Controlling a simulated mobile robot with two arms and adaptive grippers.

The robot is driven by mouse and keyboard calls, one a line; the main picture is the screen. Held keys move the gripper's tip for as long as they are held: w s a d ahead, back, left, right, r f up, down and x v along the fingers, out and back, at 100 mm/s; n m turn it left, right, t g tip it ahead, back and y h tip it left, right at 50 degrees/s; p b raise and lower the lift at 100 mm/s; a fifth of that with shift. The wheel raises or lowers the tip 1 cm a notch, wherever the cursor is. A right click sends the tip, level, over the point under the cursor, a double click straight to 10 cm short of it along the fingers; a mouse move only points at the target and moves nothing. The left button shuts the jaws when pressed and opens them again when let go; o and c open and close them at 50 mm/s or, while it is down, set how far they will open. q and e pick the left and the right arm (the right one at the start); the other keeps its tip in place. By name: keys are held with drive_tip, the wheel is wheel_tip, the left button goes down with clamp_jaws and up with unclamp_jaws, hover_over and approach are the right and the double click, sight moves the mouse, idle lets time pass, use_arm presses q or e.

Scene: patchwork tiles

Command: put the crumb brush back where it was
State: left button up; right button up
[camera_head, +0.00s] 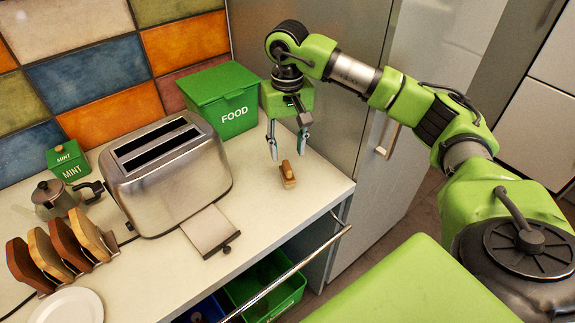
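The crumb brush (288,174), a small wooden-looking piece, is on the pale counter near its right end. My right gripper (288,154) points down just above and behind it in the picture. Its two fingers are spread apart with nothing visible between them, and the brush shows just below the fingertips. I cannot tell the exact height of the fingertips over the counter. My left gripper is not in view.
A steel toaster (168,178) stands left of the brush, its crumb tray (210,230) sticking out in front. A green FOOD box (222,100) is behind. A rail (290,272) runs along the front.

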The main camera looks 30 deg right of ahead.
sight(287, 166)
wheel_tip(287, 166, up, 5)
drive_tip(key=shift+f+b, duration=0.1)
drive_tip(key=shift+b, duration=0.25)
idle(0.4)
